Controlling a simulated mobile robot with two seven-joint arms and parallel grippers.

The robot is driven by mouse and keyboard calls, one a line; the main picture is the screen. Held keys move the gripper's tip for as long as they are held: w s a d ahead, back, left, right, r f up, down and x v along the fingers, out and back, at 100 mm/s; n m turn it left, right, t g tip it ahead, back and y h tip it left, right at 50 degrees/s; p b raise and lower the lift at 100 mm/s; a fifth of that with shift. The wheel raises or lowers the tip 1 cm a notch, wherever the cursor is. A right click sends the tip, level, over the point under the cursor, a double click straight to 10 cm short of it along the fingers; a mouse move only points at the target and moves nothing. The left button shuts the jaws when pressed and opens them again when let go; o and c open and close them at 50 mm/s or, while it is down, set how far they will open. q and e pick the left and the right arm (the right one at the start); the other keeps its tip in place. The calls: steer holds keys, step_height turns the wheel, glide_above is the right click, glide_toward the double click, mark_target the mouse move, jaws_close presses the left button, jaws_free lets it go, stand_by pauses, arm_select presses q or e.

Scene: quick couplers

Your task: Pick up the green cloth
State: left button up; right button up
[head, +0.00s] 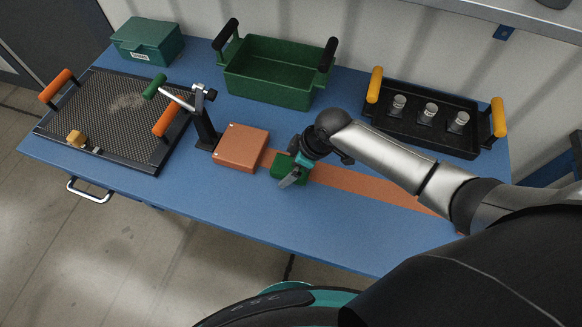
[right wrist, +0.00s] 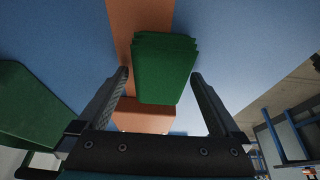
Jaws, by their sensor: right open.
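The green cloth (head: 281,164) is a folded stack lying on the blue table, partly over the orange strip. My right gripper (head: 295,174) is right over it in the head view and hides part of it. In the right wrist view the cloth (right wrist: 165,68) shows between and beyond the two open fingers (right wrist: 161,80). The fingers stand on either side of it with gaps, and nothing is held. My left gripper is not in view.
An orange block (head: 241,147) sits close left of the cloth, with a dark clamp stand (head: 207,130) beyond it. A green crate (head: 270,80), a black tray (head: 420,130) with small fittings, a mesh tray (head: 118,115) and a green box (head: 147,42) stand around. The front table area is clear.

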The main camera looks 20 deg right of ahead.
steer(key=shift+f, duration=0.2)
steer(key=c, duration=1.5)
steer(key=shift+o, duration=0.2)
steer(key=shift+r, duration=0.15)
step_height(320, 180, up, 20)
steer(key=p, duration=0.5)
steer(key=shift+r, duration=0.1)
steer(key=o, duration=1)
steer(key=shift+c, duration=0.2)
steer(key=c, duration=0.7)
steer(key=shift+o, duration=0.2)
